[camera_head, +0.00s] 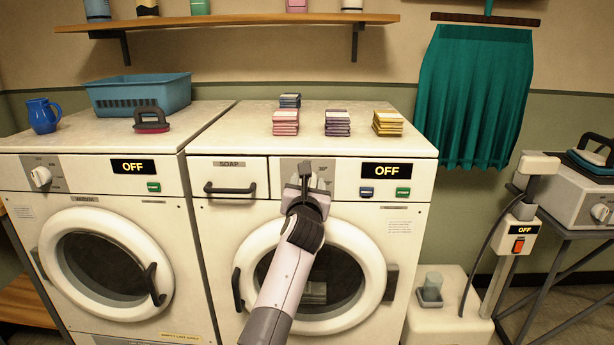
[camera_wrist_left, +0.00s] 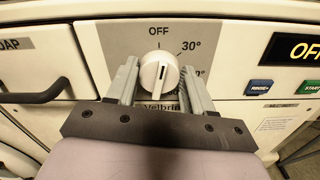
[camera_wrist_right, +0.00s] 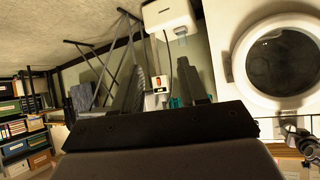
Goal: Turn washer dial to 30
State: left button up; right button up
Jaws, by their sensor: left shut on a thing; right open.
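The white washer dial (camera_wrist_left: 158,72) shows in the left wrist view on a grey panel marked OFF above it and 30° to its upper right. In the head view the left gripper (camera_head: 305,172) covers the dial on the right-hand washer (camera_head: 410,225), whose display reads OFF (camera_head: 386,171). My right gripper (camera_wrist_right: 160,75) is open and empty, seen only in its wrist view.
The soap drawer handle (camera_head: 230,188) sits left of the dial, and small buttons (camera_head: 403,191) sit right. Stacks of cloths (camera_head: 337,123) lie on the washer top. A second washer (camera_head: 90,215) stands left, with a blue basket (camera_head: 138,97) on it.

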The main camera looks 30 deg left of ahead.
pick_arm(q)
jog(key=shift+d+f+m+p, duration=0.1)
jog(key=shift+d+m+p, duration=0.05)
jog(key=shift+m+p, duration=4.1)
jog(key=shift+n+p, duration=0.25)
jog(key=shift+p, duration=0.1)
jog(key=o, duration=1)
jog(key=shift+w, duration=0.1)
jog(key=shift+s+d, duration=0.2)
jog(key=shift+s, duration=0.1)
jog(key=v, duration=0.6)
jog(key=shift+s+p, duration=0.2)
jog(key=shift+p, duration=0.1)
jog(key=shift+d, duration=0.1)
